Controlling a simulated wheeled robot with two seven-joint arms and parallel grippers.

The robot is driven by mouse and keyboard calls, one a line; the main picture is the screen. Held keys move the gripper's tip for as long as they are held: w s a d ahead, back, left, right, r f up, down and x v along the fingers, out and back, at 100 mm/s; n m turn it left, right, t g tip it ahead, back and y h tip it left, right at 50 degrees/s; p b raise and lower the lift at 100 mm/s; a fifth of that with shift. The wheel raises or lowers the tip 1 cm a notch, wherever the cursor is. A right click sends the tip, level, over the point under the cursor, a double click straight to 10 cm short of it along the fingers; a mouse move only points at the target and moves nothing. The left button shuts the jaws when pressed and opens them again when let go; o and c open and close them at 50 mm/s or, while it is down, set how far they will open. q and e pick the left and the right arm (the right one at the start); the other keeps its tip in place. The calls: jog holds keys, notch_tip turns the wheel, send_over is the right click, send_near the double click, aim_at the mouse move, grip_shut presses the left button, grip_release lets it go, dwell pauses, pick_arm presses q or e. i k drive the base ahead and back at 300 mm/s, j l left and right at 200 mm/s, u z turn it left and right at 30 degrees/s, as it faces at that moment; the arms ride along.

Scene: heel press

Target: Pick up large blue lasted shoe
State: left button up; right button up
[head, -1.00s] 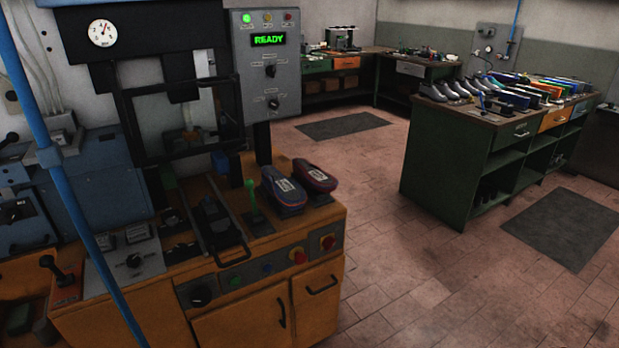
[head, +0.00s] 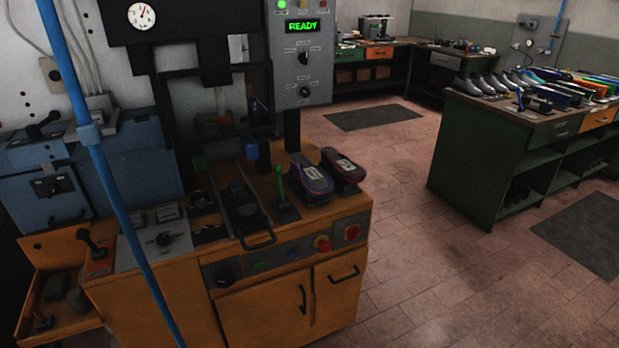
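Two shoe-shaped pieces with pale labels lie side by side on the right of the orange press cabinet's top. The left one (head: 312,179) looks blue with a reddish edge. The right one (head: 343,168) is dark red. More shoe shapes, grey (head: 488,84) and blue (head: 548,74), stand in a row on the green bench at the right. Their sizes and labels are too small to read, so I cannot tell for sure which is the large blue lasted shoe. Neither of my grippers is in view.
The press cabinet (head: 255,313) has a green-handled lever (head: 280,184) beside the shoes and a panel reading READY (head: 302,26). A blue pole (head: 107,175) crosses the left. The tiled floor (head: 440,270) between cabinet and green bench (head: 480,165) is clear.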

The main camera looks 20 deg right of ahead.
aim_at(316, 183)
jog(key=i+l+u, duration=0.1)
jog(key=l, duration=0.3)
jog(key=i+l, duration=0.15)
jog(key=l, duration=0.25)
jog(key=i+l+u, duration=0.15)
jog(key=l, duration=0.3)
